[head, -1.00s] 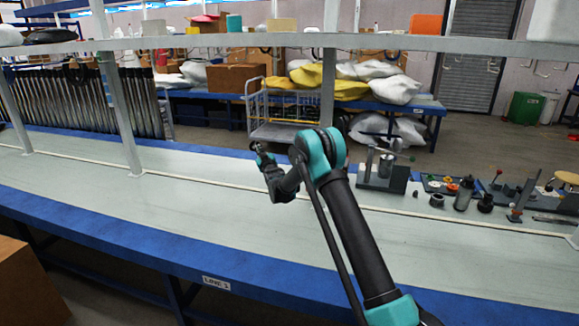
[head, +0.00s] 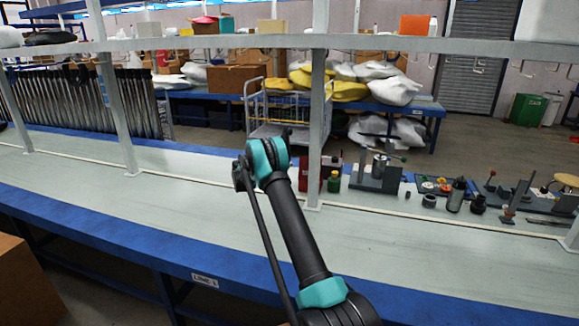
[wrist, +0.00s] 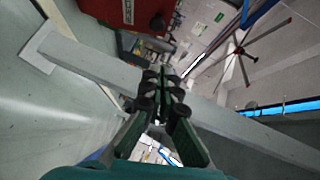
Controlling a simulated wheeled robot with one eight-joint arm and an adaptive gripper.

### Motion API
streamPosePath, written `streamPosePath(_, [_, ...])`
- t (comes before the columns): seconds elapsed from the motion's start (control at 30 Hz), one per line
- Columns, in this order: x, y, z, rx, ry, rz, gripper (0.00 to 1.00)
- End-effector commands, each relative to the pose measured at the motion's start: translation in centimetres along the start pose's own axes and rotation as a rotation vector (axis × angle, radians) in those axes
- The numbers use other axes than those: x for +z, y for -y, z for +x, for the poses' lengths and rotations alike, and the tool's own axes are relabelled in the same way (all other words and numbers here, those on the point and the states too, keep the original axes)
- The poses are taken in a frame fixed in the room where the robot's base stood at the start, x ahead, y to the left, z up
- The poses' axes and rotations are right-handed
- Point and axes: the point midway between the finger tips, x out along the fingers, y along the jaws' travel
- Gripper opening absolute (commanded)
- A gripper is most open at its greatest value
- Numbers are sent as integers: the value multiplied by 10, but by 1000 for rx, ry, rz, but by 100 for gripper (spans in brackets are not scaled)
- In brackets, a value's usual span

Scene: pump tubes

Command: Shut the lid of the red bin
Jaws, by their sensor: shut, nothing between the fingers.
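A red box-like object (head: 304,172) stands at the back of the workbench, partly hidden by a shelf post. A red surface also shows at the top of the wrist view (wrist: 108,10). I cannot tell whether either is the red bin, and no lid can be made out. My gripper (wrist: 163,80) is shut and empty in the wrist view, with a pale beam behind it. In the head view my gripper is mostly hidden behind my arm.
A pale shelf post (head: 315,130) rises from the bench by the red object. The workbench (head: 120,205) is clear on the left. A long shelf (head: 200,42) runs above.

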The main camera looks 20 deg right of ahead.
Motion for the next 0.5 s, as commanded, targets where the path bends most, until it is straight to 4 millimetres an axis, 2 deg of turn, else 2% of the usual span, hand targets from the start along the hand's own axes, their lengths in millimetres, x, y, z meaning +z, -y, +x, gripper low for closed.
streamPosePath(0.1, [-6, -10, 8, 41, -25, 7, 0])
streamPosePath(0.27, [-6, -11, 24, 44, -26, 7, 0])
streamPosePath(0.5, [-8, -13, 70, 43, -25, 8, 0])
